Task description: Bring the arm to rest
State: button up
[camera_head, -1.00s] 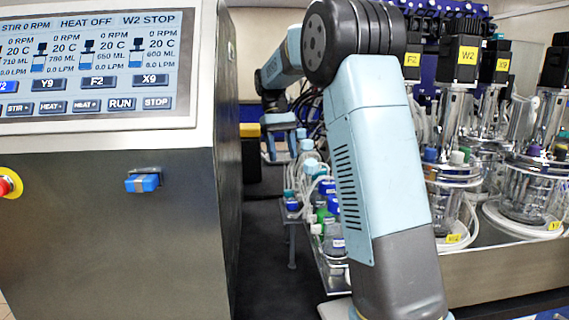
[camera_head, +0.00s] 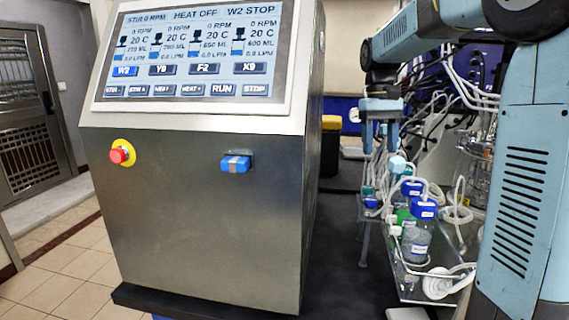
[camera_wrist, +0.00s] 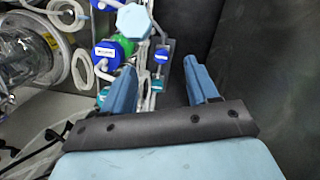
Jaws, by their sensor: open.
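My arm fills the right side of the head view, with its blue-grey upper link upright and its forearm reaching left at the top. My gripper (camera_head: 381,125) hangs from the forearm's end, fingers down, just right of the control cabinet (camera_head: 200,210). In the wrist view my gripper (camera_wrist: 163,82) shows two blue fingers spread apart with nothing between them. Beyond the fingers lie the bottles of the rack, among them a blue-capped bottle (camera_wrist: 108,52). The gap between the fingers and the bottle tops is hard to judge.
The rack shelf (camera_head: 418,291) holds blue-capped bottles (camera_head: 416,236) and tubing below my forearm. The cabinet carries a touchscreen (camera_head: 195,57), a red stop button (camera_head: 122,153) and a blue latch-like piece (camera_head: 236,163). Open tiled floor (camera_head: 50,265) lies at the left, before a door (camera_head: 33,120).

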jog(key=s+f+t, duration=0.3)
jog(key=s, duration=0.9)
jog(key=s+f+m+t, duration=0.1)
jog(key=s+f+t, duration=0.2)
jog(key=s, duration=1)
jog(key=shift+a+f+m+t, duration=0.15)
jog(key=shift+a+m+t, duration=0.15)
jog(key=shift+t, duration=0.5)
jog(key=shift+c, duration=0.2)
